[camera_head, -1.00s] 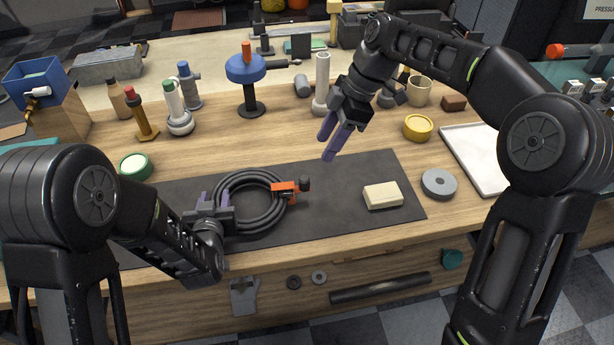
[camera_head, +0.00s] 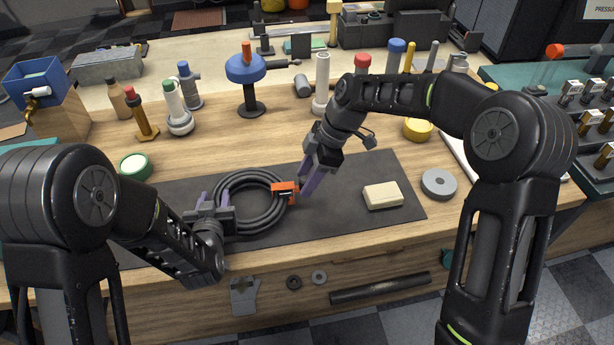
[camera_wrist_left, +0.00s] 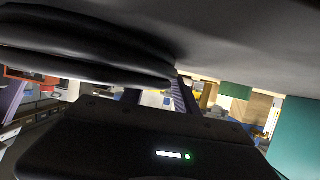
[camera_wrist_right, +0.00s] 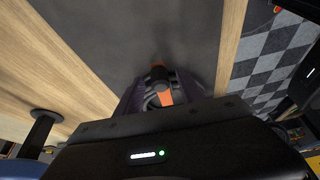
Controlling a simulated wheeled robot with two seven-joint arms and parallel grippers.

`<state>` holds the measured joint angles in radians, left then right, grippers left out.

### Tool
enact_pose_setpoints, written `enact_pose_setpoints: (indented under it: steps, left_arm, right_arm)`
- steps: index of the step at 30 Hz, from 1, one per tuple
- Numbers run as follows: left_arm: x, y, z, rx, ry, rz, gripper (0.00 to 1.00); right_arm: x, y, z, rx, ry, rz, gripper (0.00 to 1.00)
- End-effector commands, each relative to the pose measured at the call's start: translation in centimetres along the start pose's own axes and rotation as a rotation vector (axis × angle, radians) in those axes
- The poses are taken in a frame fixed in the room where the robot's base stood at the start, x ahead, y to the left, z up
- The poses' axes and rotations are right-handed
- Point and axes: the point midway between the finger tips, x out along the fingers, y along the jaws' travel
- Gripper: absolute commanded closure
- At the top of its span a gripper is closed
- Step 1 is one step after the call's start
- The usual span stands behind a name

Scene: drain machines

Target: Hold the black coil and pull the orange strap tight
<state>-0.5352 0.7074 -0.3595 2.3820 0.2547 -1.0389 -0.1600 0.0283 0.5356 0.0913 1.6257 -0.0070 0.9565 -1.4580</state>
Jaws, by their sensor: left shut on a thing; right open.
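The black coil (camera_head: 238,178) lies on the dark mat (camera_head: 345,168) and also fills the upper left of the left wrist view (camera_wrist_left: 90,50). The orange strap (camera_head: 284,192) wraps the coil's right side; its dark end is hidden by my right gripper in the head view. My left gripper (camera_head: 212,200) is shut on the coil's left side. My right gripper (camera_head: 309,182) is open at the strap's right end. In the right wrist view the strap (camera_wrist_right: 165,95) and its dark end show between the purple fingers; I cannot tell whether they touch.
A cream block (camera_head: 383,196) lies on the mat to the right, with a grey ring (camera_head: 438,184) beyond it. A green-rimmed round tin (camera_head: 135,166) stands left of the mat. A blue-topped stand (camera_head: 247,72) and several bottles stand behind. The mat between coil and block is mostly clear.

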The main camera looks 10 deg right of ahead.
Motion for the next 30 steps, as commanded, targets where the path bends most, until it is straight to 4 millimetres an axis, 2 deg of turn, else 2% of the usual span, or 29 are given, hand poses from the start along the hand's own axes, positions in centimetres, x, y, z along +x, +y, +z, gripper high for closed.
enact_pose_setpoints:
  steps: [1, 8, 24, 30]
  left_arm:
    - [-0.12, -0.13, 0.94, 0.004, -0.022, -0.002, 1.0]
    - [-0.12, -0.13, 0.94, 0.004, -0.022, -0.002, 1.0]
    - [-0.12, -0.13, 0.94, 0.004, -0.022, -0.002, 1.0]
    - [-0.12, -0.13, 0.94, 0.004, -0.022, -0.002, 1.0]
  right_arm:
    - [0.19, 0.0, 0.03, 0.0, 0.0, 0.0, 0.55]
    - [0.17, 0.02, 0.04, 0.0, 0.0, 0.001, 0.55]
    - [0.13, 0.04, 0.05, 0.0, 0.0, 0.001, 1.0]
    - [0.12, 0.05, 0.05, 0.0, 0.0, 0.002, 1.0]
